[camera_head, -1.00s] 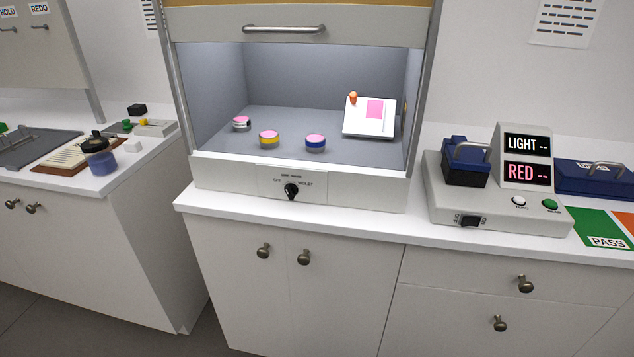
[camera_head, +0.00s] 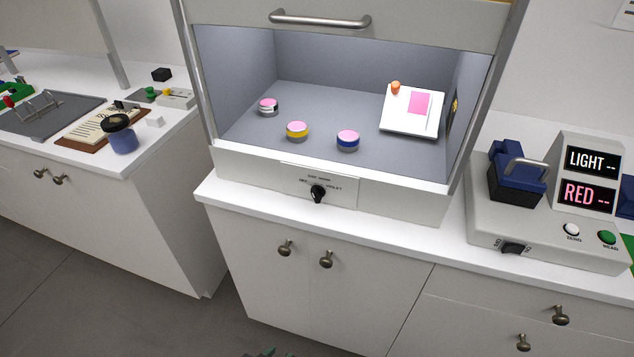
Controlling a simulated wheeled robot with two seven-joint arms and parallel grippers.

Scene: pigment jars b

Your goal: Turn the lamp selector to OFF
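The lamp selector is a black knob (camera_head: 318,194) on a pale label plate (camera_head: 343,190) on the front sill of the lit cabinet. Small lettering sits around it, with a word like VIOLET on its right; the knob's exact pointing is too small to tell. The tip of my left gripper (camera_head: 266,353) just shows as a dark greenish shape at the bottom edge, well below the knob and apart from it. Whether it is open or shut does not show. My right gripper is not in view.
The cabinet holds three pink-topped jars (camera_head: 348,140) and a white stand (camera_head: 410,112) with a pink card. A raised sash handle (camera_head: 320,20) is above. A meter (camera_head: 545,215) stands at right. Cupboard knobs (camera_head: 326,259) stick out below the counter (camera_head: 330,222). The space before the selector is clear.

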